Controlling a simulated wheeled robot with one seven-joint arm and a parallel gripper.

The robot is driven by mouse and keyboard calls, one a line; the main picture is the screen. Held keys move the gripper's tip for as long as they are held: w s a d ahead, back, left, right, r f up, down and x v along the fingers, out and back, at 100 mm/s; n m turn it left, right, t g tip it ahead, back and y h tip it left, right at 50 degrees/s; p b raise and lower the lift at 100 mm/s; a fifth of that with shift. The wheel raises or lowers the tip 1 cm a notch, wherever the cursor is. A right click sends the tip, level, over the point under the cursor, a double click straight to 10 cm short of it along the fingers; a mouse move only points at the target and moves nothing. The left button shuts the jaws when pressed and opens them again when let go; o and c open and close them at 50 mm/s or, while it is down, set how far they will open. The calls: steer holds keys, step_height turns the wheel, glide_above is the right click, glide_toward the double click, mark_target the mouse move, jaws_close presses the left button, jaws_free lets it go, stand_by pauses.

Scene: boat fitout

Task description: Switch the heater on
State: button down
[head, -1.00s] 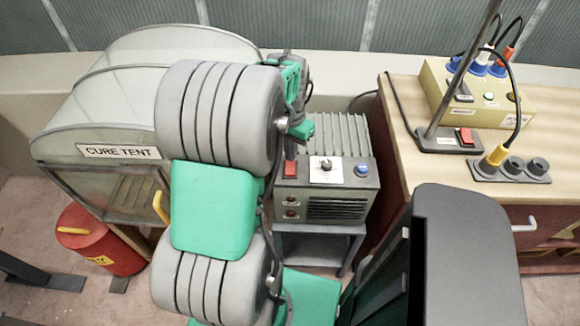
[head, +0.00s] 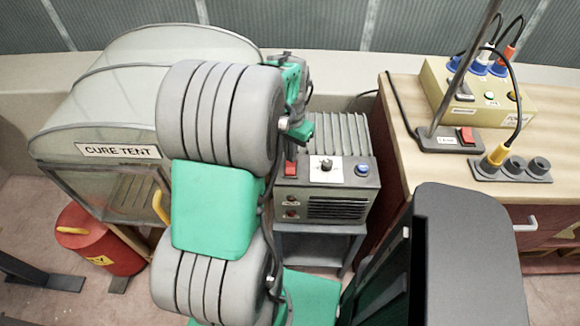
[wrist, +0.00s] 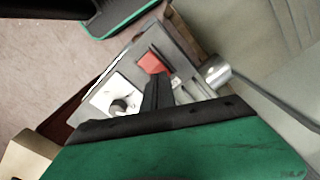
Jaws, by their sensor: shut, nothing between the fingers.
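The heater (head: 324,208) is a grey box with a finned top on a small stand, in the middle of the head view. Its sloped panel has a red rocker switch (head: 290,168) at the left, a dial on a white plate (head: 325,165) and a blue button (head: 361,169). My gripper (head: 291,150) is shut and empty, pointing down right at the red switch, partly hidden by my arm. In the wrist view the dark fingers (wrist: 160,80) overlap the panel beside the red switch (wrist: 152,62). I cannot tell whether they touch it. The dial (wrist: 119,105) also shows there.
A cure tent (head: 118,151) stands left of the heater, with a red bin (head: 100,240) below it. A wooden bench (head: 405,95) at the right carries a yellow box (head: 500,112) with cables, a lever stand with a red switch (head: 467,135) and a socket strip (head: 512,170).

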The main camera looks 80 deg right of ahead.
steer(key=shift+f+b, duration=0.35)
steer(key=shift+f, duration=0.3)
step_height(320, 180, up, 7)
steer(key=p, duration=0.5)
stand_by(0.4)
